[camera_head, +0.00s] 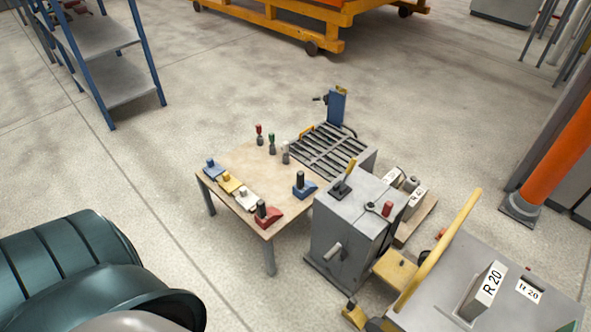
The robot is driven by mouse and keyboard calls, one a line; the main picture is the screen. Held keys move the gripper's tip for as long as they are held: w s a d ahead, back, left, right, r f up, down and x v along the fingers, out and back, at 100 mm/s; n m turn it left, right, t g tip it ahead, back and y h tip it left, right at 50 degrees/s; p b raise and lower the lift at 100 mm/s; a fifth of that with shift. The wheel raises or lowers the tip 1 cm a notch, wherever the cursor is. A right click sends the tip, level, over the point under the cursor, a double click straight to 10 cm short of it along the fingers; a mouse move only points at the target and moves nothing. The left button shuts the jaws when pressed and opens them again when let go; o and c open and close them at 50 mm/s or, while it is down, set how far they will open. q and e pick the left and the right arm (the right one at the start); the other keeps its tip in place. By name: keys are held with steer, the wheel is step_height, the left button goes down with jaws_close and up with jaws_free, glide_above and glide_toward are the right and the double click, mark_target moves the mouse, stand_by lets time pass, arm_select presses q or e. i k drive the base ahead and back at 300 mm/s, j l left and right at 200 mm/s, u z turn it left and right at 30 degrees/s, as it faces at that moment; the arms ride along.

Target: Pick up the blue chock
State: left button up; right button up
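A blue wedge-shaped chock (304,189) with a black upright handle stands on the right part of a small wooden table (240,171). A red chock (268,216) of like shape, also with a black handle, stands at the table's near corner. Neither of my grippers shows in the head view, and nothing is seen touching the blue chock.
A yellow piece (230,184) and a white piece (246,199) lie along the table's left edge. Red-, green- and white-topped pegs stand at its back. A slatted grey rack (325,149) and a grey box with levers (352,222) stand close on the right. Floor left of the table is open.

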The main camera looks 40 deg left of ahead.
mark_target(302, 188)
steer(key=i+j, duration=0.15)
steer(key=j, duration=0.25)
steer(key=i+j, duration=0.15)
steer(key=j, duration=0.25)
steer(key=i+j, duration=0.1)
steer(key=j, duration=0.25)
steer(key=i+j, duration=0.15)
steer(key=j, duration=0.25)
